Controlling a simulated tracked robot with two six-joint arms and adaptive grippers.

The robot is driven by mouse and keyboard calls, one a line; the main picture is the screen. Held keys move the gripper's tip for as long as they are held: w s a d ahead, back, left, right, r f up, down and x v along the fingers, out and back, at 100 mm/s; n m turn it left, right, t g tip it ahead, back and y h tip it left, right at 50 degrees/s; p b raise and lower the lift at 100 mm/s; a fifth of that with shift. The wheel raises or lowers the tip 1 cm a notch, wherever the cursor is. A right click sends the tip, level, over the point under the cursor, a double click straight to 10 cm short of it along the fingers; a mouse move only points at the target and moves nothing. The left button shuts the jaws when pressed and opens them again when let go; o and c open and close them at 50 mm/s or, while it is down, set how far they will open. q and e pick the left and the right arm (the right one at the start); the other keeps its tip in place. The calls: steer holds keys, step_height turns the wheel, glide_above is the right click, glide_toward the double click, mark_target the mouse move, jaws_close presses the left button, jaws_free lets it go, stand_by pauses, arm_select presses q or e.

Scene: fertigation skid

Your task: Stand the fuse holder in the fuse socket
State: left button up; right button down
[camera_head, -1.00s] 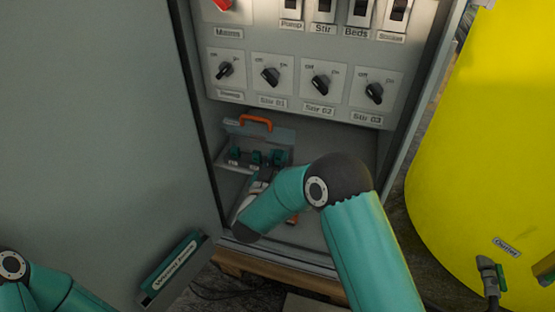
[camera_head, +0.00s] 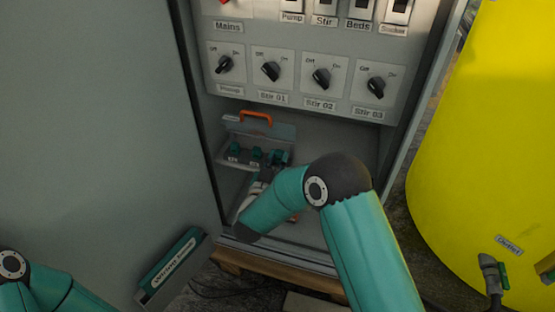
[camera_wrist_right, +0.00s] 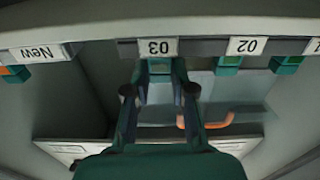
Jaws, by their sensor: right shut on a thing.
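My right gripper (camera_head: 272,168) reaches into the open cabinet at a small fuse shelf. In the right wrist view its two fingers (camera_wrist_right: 159,78) are shut on a small teal fuse holder (camera_wrist_right: 160,66), right at the label 03. The fuse socket under it is hidden, so I cannot tell whether the holder is seated. Another teal holder (camera_wrist_right: 228,68) is at label 02, with one more beside it. A teal piece with an orange part (camera_wrist_right: 15,73) is by the label New. My left gripper is out of view; only its arm shows at lower left.
An orange handle (camera_head: 256,115) stands behind the fuse shelf (camera_head: 238,164). The panel of rotary switches (camera_head: 300,80) overhangs my right arm. The cabinet door (camera_head: 100,120) is at left, a yellow tank (camera_head: 490,130) at right.

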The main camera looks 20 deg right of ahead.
steer(key=shift+f, duration=0.2)
steer(key=c, duration=0.9)
jaws_free()
steer(key=shift+s, duration=0.1)
steer(key=v, duration=1.2)
